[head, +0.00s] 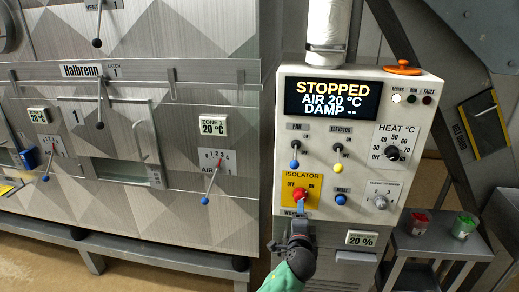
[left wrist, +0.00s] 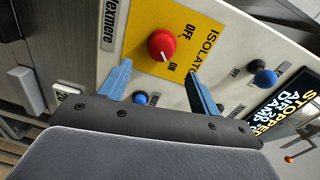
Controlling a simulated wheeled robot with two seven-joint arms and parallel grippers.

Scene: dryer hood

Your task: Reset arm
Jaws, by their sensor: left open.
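The control panel (head: 345,150) stands right of centre in the head view. Its screen (head: 333,99) reads STOPPED, AIR 20 °C, DAMP. The red isolator knob (head: 300,194) sits on a yellow plate between OFF and ON; it also shows in the left wrist view (left wrist: 161,45). My left gripper (head: 301,207) is just below the knob in the head view. In the left wrist view its blue fingers (left wrist: 158,70) are apart, with nothing between them, and the knob is beyond the gap. I cannot tell whether a fingertip touches the panel. My right gripper is not in view.
The fan lever (head: 294,154), elevator lever (head: 338,156) and blue reset button (head: 341,199) are close to my left gripper. A grey side table (head: 418,243) with red and green containers stands at right. The metal dryer front (head: 150,200) fills the left.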

